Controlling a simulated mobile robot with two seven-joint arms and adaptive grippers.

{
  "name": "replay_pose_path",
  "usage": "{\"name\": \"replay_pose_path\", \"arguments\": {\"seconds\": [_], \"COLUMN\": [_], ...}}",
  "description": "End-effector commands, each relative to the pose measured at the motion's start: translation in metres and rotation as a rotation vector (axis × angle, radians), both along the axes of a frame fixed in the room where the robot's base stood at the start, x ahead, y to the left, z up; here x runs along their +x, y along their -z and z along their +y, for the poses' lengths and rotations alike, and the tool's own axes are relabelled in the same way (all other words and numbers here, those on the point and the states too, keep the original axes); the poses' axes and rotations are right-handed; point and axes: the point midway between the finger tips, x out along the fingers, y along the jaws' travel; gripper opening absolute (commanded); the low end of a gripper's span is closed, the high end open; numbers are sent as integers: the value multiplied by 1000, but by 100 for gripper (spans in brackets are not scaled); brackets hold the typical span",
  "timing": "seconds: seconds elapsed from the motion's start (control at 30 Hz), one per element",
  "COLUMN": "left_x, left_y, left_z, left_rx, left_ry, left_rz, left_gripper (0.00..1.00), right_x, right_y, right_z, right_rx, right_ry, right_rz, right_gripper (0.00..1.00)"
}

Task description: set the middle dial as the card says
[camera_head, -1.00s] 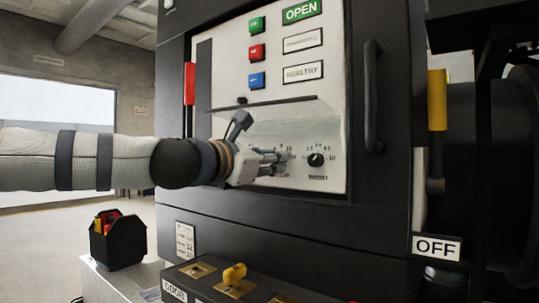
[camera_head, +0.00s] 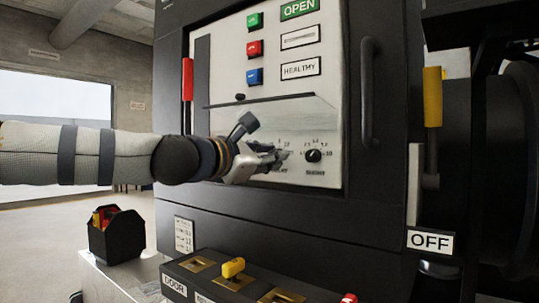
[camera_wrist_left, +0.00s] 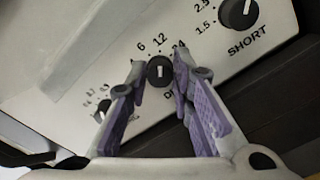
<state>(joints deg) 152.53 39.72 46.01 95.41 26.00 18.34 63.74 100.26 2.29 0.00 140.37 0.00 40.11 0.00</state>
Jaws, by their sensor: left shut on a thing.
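The middle dial (camera_wrist_left: 160,71) is a small black knob with a white mark, on the white panel (camera_head: 225,60). In the left wrist view its scale reads 6, 12 and 24, and the mark points roughly up the picture, near the 12. My left gripper (camera_wrist_left: 159,76) is shut on this dial, one purple-padded finger on each side. In the head view my left gripper (camera_head: 276,160) hides the dial. A white card (camera_head: 184,235) with several lines of print is on the cabinet's lower left, too small to read surely. My right gripper is not in view.
The SHORT dial (camera_head: 313,156) is right of my gripper; another small dial (camera_wrist_left: 100,116) is on its other side. A clear tilted cover (camera_head: 275,108) sits just above. A black vertical handle (camera_head: 369,95) and a yellow lever (camera_head: 432,97) stand farther right.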

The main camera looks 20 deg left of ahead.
Motion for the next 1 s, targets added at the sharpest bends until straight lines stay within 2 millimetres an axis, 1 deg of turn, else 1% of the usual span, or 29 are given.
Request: {"name": "replay_pose_path", "arguments": {"seconds": [0.07,0.1,0.13,0.17,0.43,0.53,0.57,0.67,0.7,0.83,1.0], "left_x": [0,0,0,0,0,-9,-14,-40,-51,-86,-106], "left_y": [1,1,1,1,0,-1,-1,-2,-3,-2,0], "left_z": [0,0,0,0,0,4,6,15,19,31,39], "left_rx": [0,0,0,0,-1,-1,-3,-4,-4,-4,-10], "left_ry": [0,0,0,0,0,0,-1,0,0,1,1], "left_rz": [2,2,2,2,0,-1,-1,-4,-4,-3,1], "left_gripper": [0,30,37,41,41,41,41,41,41,41,41], "right_x": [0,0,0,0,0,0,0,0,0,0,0], "right_y": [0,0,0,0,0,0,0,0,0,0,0], "right_z": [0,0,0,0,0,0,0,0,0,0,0], "right_rx": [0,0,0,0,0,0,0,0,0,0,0], "right_ry": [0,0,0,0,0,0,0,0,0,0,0], "right_rz": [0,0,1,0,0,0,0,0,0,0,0], "right_gripper": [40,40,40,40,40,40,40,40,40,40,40]}}
